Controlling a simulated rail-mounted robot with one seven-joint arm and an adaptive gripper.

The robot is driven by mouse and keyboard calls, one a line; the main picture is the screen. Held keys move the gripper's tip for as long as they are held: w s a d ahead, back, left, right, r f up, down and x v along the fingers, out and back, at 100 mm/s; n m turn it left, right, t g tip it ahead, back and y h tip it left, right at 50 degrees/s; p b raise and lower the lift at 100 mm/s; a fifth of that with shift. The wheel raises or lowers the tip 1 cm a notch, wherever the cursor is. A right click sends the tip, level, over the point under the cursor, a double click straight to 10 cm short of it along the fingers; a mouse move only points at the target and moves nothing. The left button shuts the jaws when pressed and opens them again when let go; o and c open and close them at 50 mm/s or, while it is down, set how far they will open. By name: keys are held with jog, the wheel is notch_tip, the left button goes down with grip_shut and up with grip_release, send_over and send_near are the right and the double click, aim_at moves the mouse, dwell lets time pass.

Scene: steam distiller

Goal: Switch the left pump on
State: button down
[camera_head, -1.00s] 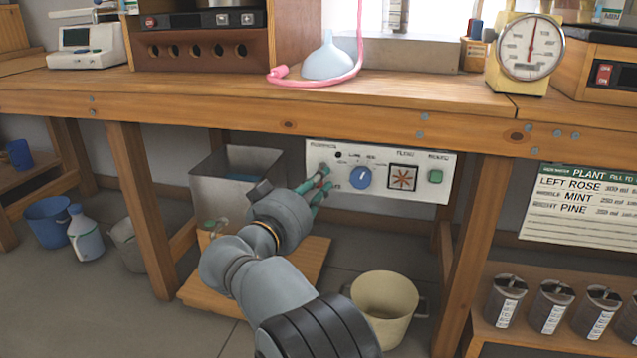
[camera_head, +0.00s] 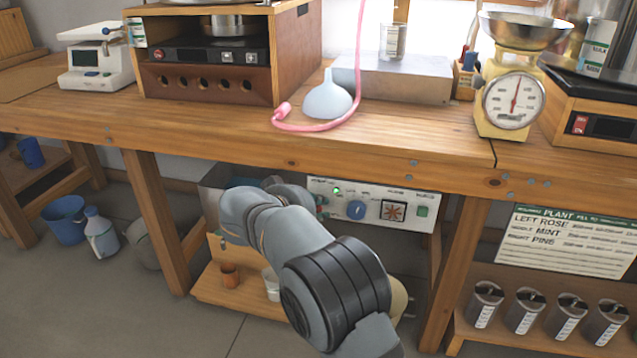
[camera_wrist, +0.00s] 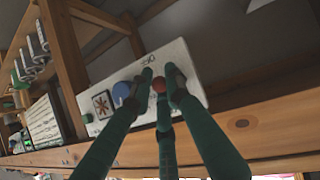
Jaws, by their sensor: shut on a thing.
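A white control panel (camera_head: 385,205) hangs under the bench, with a blue knob (camera_head: 355,209), a square flow indicator (camera_head: 393,211) and a green button (camera_head: 422,211). A small lamp (camera_head: 337,190) at its upper left glows green. The wrist view shows the panel (camera_wrist: 192,62) turned over, with the blue knob (camera_wrist: 121,89). My gripper (camera_wrist: 160,82) is at the knob's far-end side of the panel, its green fingers closed around a small red control (camera_wrist: 159,85). In the head view my arm hides most of the gripper and the panel's left edge.
A metal tank (camera_head: 212,195) stands left of the panel, partly behind my arm. The wooden bench edge (camera_head: 285,155) runs above. A wooden leg (camera_head: 455,265) stands to the right. A hanging plant label (camera_head: 565,240) and several canisters (camera_head: 525,310) are further right.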

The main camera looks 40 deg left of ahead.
jog(key=shift+a+r+n+g+h+p, duration=0.25)
jog(key=shift+r+g+p, duration=0.5)
jog(key=shift+p, duration=3.2)
jog(key=shift+d+r+n+g+h+p, duration=0.15)
jog(key=shift+r+g+h+p, duration=0.6)
jog(key=shift+p, duration=3.2)
jog(key=f+g+p, duration=0.1)
jog(key=p, duration=0.4)
jog(key=shift+g, duration=0.4)
jog(key=shift+a+f+p, duration=0.1)
jog(key=shift+f+p, duration=0.1)
jog(key=shift+p, duration=0.6)
jog(key=c, duration=1.8)
grip_release()
jog(key=shift+o, duration=0.4)
jog(key=shift+w, duration=0.1)
jog(key=shift+w, duration=0.1)
jog(key=shift+r, duration=0.1)
jog(key=v, duration=0.8)
